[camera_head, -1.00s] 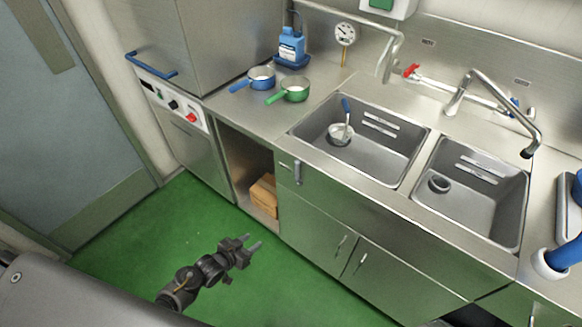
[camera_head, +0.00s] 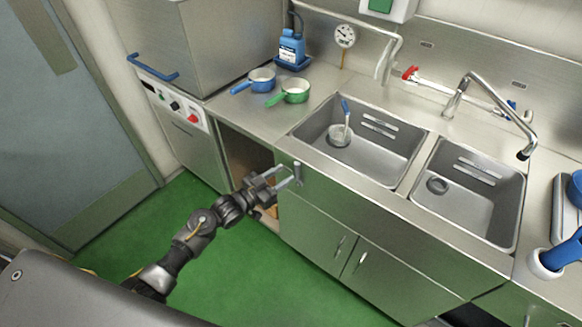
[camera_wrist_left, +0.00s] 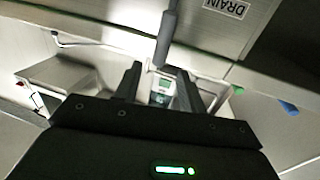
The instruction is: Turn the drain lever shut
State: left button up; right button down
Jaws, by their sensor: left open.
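The drain lever (camera_head: 297,172) is a small grey handle on the steel front panel below the left sink basin. It points up and down in the head view. In the left wrist view, the lever (camera_wrist_left: 167,38) is a grey rod just ahead of the fingers, beside a label reading DRAIN (camera_wrist_left: 226,7). My left gripper (camera_head: 285,176) is open, with its fingertips close to the lever's left side in the head view. Its two dark fingers also show in the left wrist view (camera_wrist_left: 158,72). I cannot tell whether they touch the lever. My right gripper is not in view.
The left basin (camera_head: 305,130) holds a ladle (camera_head: 341,134); the right basin (camera_head: 490,215) is beside it. Cupboard doors (camera_head: 318,222) are below the lever. Blue (camera_head: 262,79) and green (camera_head: 294,91) pans stand on the counter. Green floor (camera_head: 235,285) is clear.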

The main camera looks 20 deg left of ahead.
aim_at(295, 167)
pick_arm(q)
jog(key=shift+p+x, duration=0.3)
jog(key=shift+x, duration=1.9)
grip_shut()
